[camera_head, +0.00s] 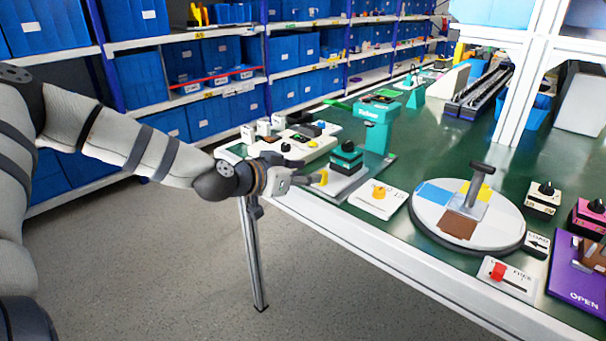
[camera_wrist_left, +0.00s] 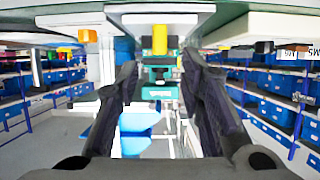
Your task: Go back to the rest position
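My left gripper (camera_head: 296,180) is beside the table's left edge, its fingers toward the table. In the left wrist view the two dark fingers (camera_wrist_left: 161,66) stand apart with nothing between them. A yellow piece (camera_head: 321,177) is just ahead of the fingertips, at the base of a green switch box with a black knob (camera_head: 347,150). A yellow block (camera_wrist_left: 160,40) shows beyond the finger gap in the wrist view; contact is not visible. My right gripper is not in view.
The green table (camera_head: 415,145) has a pale front edge and carries a round turntable (camera_head: 467,235), a red fuse switch (camera_head: 498,271) and a purple panel (camera_head: 577,285). Blue-bin shelves (camera_head: 215,60) stand behind. Grey floor (camera_head: 150,270) is clear in front of the table.

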